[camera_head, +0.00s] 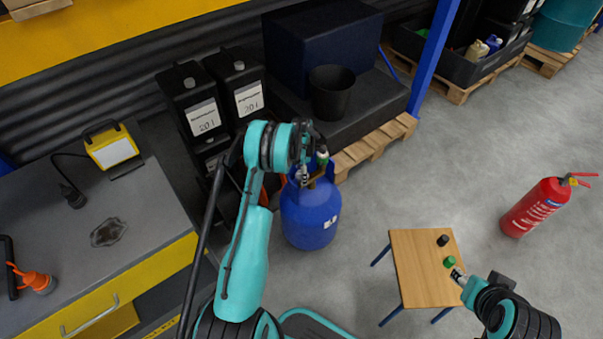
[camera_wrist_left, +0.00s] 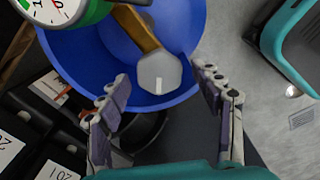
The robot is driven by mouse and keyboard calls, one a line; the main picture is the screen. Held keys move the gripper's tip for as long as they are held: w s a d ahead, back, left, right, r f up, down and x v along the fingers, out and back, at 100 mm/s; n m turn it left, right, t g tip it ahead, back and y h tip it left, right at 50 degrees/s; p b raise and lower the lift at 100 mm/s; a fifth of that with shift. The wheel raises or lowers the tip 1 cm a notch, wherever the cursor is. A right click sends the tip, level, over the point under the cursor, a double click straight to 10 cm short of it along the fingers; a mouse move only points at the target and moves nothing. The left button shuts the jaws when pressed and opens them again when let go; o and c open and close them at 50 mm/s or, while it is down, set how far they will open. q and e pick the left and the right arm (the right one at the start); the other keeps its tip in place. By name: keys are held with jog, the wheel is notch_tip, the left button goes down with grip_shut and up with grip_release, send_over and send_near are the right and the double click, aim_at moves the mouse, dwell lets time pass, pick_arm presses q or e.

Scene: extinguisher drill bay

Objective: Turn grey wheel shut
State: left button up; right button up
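The grey wheel (camera_wrist_left: 159,73) is a small faceted knob with a pale line on its face, at the end of a brass valve stem (camera_wrist_left: 134,29). The valve sits on a blue gas cylinder (camera_head: 310,215) standing on the floor. A green-bodied dial gauge (camera_wrist_left: 50,10) is at the wrist view's upper left. My left gripper (camera_head: 312,163) is at the cylinder's top; in the wrist view its open fingers (camera_wrist_left: 158,78) are on either side of the wheel, apart from it. In the head view the gripper largely hides the wheel. My right gripper (camera_head: 459,276) is over a small wooden table.
The wooden table (camera_head: 418,272) bears a green cap-like piece (camera_head: 449,262) by my right gripper and a black one (camera_head: 442,240). A red extinguisher (camera_head: 535,206) stands right. Black canisters (camera_head: 195,105) and a pallet (camera_head: 375,145) are behind the cylinder. A grey workbench (camera_head: 150,215) is left.

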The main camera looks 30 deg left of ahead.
pick_arm(q)
jog(key=c, duration=1)
